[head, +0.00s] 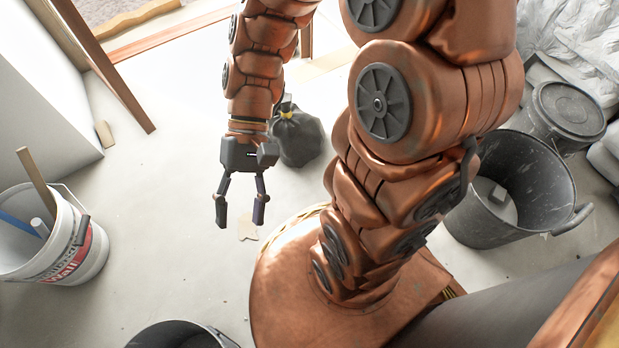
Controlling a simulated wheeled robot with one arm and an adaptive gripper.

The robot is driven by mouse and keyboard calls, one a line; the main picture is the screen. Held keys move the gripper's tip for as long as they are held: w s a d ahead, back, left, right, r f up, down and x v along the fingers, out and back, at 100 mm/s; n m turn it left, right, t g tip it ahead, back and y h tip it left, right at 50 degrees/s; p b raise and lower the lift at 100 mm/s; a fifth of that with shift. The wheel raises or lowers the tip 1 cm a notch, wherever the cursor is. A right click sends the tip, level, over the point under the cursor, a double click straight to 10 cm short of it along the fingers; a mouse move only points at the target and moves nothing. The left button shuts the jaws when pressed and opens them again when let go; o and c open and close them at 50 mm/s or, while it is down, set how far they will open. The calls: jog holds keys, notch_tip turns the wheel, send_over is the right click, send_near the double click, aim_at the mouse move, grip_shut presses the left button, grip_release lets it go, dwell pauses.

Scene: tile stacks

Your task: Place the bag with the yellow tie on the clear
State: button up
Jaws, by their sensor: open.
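A black bag with a yellow tie (298,138) sits on the pale floor, behind and to the right of my gripper in the head view. Part of it is hidden by my arm. My gripper (240,212) hangs over the floor with its two fingers apart and nothing between them. It is apart from the bag, nearer to my base. I cannot tell for sure which thing is the clear; a crumpled translucent plastic sheet or bag pile (585,40) lies at the upper right.
A white bucket (85,255) with tools stands at the left. A dark bucket (525,175) and a lidded dark bin (568,110) stand at the right. Another dark bucket rim (180,332) shows at the bottom. A wooden post (110,65) leans at the upper left. Floor left of my gripper is clear.

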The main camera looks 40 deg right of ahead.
jog(key=s+d+n+t+h, duration=0.1)
jog(key=s+d+t+h, duration=0.2)
jog(key=d+h, duration=0.4)
jog(key=d+r, duration=0.1)
jog(key=d, duration=0.4)
jog(key=shift+n+t, duration=0.4)
notch_tip(320, 180, up, 42)
jog(key=t+p, duration=0.1)
jog(key=p, duration=3.8)
jog(key=shift+f+t+p, duration=0.15)
jog(key=shift+t+p, duration=0.15)
jog(key=shift+p, duration=0.1)
jog(key=shift+w, duration=0.1)
